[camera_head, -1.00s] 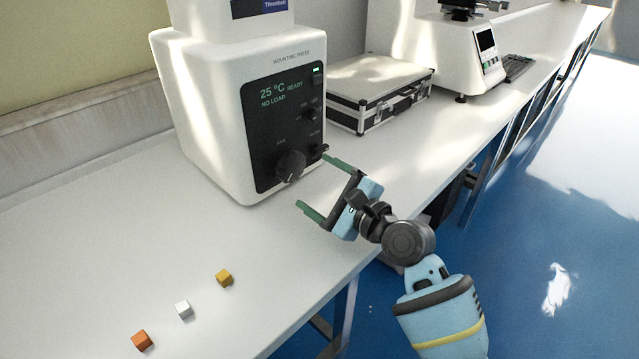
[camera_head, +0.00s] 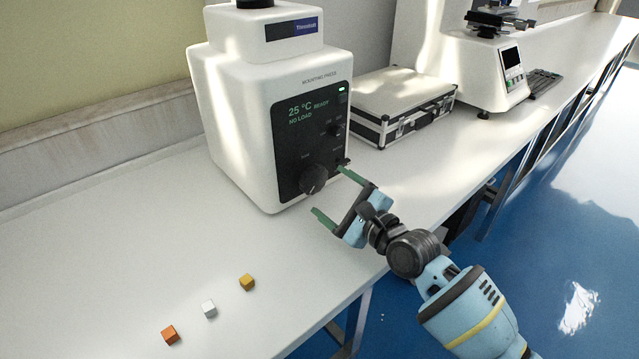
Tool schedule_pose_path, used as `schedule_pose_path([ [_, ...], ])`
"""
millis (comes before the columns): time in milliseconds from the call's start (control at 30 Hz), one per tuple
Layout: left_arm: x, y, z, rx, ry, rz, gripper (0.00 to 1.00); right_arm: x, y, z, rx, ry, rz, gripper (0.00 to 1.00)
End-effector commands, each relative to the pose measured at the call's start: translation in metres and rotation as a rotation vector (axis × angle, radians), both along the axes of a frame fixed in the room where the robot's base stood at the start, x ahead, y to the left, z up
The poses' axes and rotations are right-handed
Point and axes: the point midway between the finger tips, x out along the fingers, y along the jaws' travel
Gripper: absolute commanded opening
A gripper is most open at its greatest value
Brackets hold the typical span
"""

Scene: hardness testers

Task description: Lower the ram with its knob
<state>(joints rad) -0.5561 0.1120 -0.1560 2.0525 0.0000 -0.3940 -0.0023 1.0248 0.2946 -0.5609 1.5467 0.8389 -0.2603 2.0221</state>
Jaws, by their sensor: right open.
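The mounting press (camera_head: 235,130) is a white machine on the bench with a black front panel. Its display reads 25 °C, READY, NO LOAD. A large dark round knob (camera_head: 313,179) sits low on the panel. My right gripper (camera_head: 331,194) is open, with its two green fingers pointing at the panel. It is in front of the knob and a little to its right, and looks apart from it. One finger is near the panel's lower right corner, the other below the knob. The ram itself is not visible. My left gripper is not in view.

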Motion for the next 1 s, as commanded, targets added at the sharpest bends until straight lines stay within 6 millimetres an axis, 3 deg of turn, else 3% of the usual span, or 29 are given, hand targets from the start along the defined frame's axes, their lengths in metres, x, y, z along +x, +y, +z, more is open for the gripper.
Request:
schedule_pose_path([
  [333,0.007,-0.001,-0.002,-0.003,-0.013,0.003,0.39,0.035,0.025,-0.001,-0.001,-0.001,0.000,0.82],
  [767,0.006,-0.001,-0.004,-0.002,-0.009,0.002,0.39,0.041,0.030,0.000,0.000,0.000,0.000,0.82],
  [1000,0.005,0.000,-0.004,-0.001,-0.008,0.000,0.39,0.041,0.030,0.000,-0.001,-0.001,0.000,0.51],
])
